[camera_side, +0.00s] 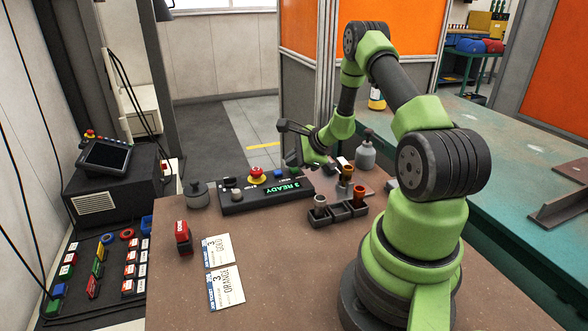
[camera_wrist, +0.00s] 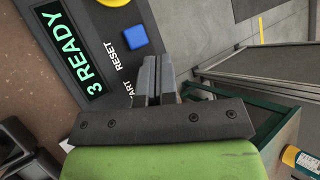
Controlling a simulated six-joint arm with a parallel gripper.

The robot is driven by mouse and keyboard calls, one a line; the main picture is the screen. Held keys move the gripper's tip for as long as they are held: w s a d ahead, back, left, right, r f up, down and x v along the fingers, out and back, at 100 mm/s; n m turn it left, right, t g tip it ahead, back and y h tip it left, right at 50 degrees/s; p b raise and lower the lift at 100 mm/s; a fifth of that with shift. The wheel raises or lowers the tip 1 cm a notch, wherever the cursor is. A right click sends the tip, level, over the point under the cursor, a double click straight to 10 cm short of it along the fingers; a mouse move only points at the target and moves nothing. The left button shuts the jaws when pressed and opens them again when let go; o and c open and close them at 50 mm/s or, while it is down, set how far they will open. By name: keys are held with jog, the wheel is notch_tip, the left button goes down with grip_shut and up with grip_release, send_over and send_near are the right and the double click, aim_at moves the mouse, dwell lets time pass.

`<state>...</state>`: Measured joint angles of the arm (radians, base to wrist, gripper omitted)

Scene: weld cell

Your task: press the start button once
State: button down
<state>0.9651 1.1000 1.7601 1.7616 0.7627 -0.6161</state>
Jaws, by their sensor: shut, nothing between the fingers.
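The dark control panel (camera_side: 240,203) lies on the brown table, its display (camera_side: 283,186) reading "3 READY" in green. In the wrist view the display (camera_wrist: 66,52) shows again, with a blue button (camera_wrist: 134,40) labelled RESET. Beside it is a partly covered label ending in "ART" (camera_wrist: 127,87). My gripper (camera_wrist: 152,66) is shut and empty, with its fingers over the panel's end beside that label. The start button is hidden by the fingers in the wrist view. In the side view my gripper's tips are hard to make out near the panel's right end, so contact cannot be told.
A red emergency button on a yellow base (camera_side: 257,173) sits on the panel. A dark holder (camera_side: 338,212) with small cups stands in front of it, and a grey bottle (camera_side: 365,152) behind. Cards (camera_side: 226,287) and a red-topped block (camera_side: 183,236) lie to the left.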

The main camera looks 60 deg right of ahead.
aim_at(293, 170)
jog(key=shift+f, duration=0.3)
jog(key=shift+r, duration=0.15)
dwell(0.5)
jog(key=shift+r, duration=0.75)
jog(key=shift+r, duration=2.5)
